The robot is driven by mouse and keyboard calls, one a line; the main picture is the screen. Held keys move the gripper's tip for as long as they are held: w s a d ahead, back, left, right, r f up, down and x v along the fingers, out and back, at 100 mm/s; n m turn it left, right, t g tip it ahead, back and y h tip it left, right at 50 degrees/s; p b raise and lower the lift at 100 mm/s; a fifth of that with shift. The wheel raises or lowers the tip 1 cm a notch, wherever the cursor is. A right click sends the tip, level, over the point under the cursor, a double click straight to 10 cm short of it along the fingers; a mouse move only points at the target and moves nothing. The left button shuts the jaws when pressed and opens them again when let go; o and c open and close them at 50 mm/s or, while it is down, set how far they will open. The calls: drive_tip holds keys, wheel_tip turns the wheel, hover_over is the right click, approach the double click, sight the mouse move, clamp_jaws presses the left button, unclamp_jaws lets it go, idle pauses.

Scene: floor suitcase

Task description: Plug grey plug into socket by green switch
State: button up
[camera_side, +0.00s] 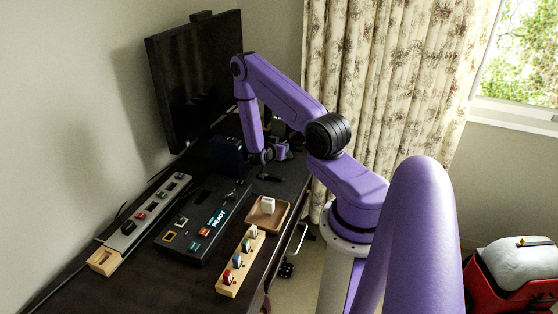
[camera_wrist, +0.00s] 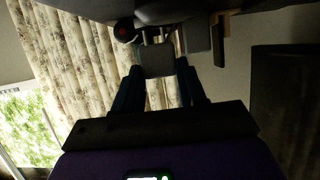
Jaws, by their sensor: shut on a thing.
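My gripper (camera_side: 268,160) is in the middle of the side view, above the far part of the dark desk, and small there. In the wrist view its two dark blue fingers (camera_wrist: 158,75) are shut on a grey block-shaped plug (camera_wrist: 157,61). The grey power strip (camera_side: 122,239) lies along the desk's left side, with several small coloured switches and sockets. The green switch is too small to tell surely. My gripper is apart from the strip, to its right and farther back.
A black panel (camera_side: 184,247) with a READY display lies beside the strip. A wooden tray (camera_side: 283,212) with a white block and a wooden rack (camera_side: 228,290) with several coloured pieces stand at the right edge. A monitor (camera_side: 195,80) rises behind. The front-left desk is clear.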

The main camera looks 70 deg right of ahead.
drive_tip(key=shift+f, duration=2.2)
drive_tip(key=shift+f, duration=0.15)
drive_tip(key=o, duration=1)
drive_tip(key=shift+o, duration=0.2)
